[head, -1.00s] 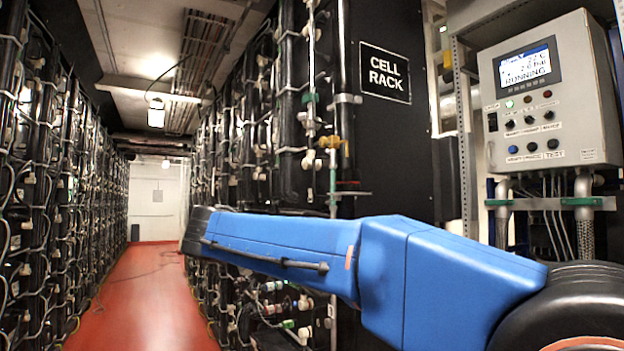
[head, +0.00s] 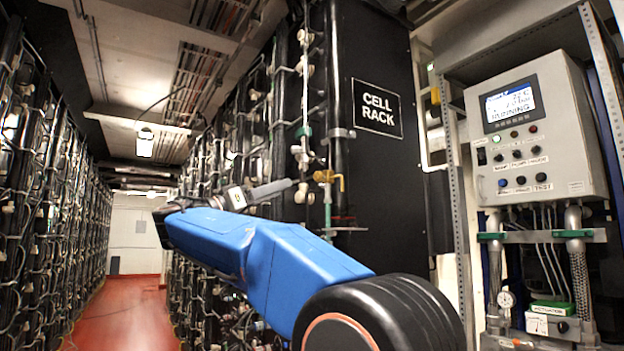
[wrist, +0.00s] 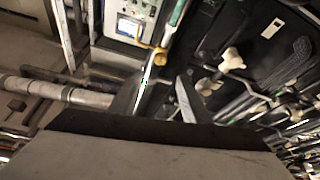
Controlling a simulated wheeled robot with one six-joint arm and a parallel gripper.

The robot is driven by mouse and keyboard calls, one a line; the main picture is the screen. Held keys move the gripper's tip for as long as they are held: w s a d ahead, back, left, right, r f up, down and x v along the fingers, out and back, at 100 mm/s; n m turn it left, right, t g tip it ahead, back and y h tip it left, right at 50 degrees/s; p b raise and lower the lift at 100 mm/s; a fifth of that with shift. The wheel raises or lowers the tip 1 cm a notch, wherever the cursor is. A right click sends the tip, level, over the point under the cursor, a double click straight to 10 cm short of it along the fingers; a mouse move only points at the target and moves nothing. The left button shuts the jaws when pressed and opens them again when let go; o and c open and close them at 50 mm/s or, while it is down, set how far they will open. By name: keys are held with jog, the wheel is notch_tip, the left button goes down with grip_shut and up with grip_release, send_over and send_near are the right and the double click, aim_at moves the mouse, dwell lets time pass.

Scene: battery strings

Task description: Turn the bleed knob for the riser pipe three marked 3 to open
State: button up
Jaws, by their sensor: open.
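My gripper (wrist: 160,98) is open in the wrist view, with two dark fingers pointing up the picture. A thin, pale riser pipe (wrist: 152,72) runs past the fingertips; I cannot tell whether it lies between them. A brass valve (wrist: 160,50) is on the pipe beyond the fingers. In the head view the brass valve (head: 328,178) sits in front of the black rack's corner. White knobs show in the head view (head: 302,193) and to the right of the fingers in the wrist view (wrist: 231,60). No number 3 is readable, so I cannot tell which knob bears it.
A black panel marked CELL RACK (head: 377,108) stands behind the valve. A grey control box (head: 540,130) with a lit screen is at the right. Dense pipes and cables line both sides of the aisle. The red floor (head: 120,315) is clear.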

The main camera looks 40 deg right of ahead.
aim_at(316, 176)
jog(key=x, duration=1.3)
jog(key=shift+f, duration=0.1)
jog(key=c, duration=1)
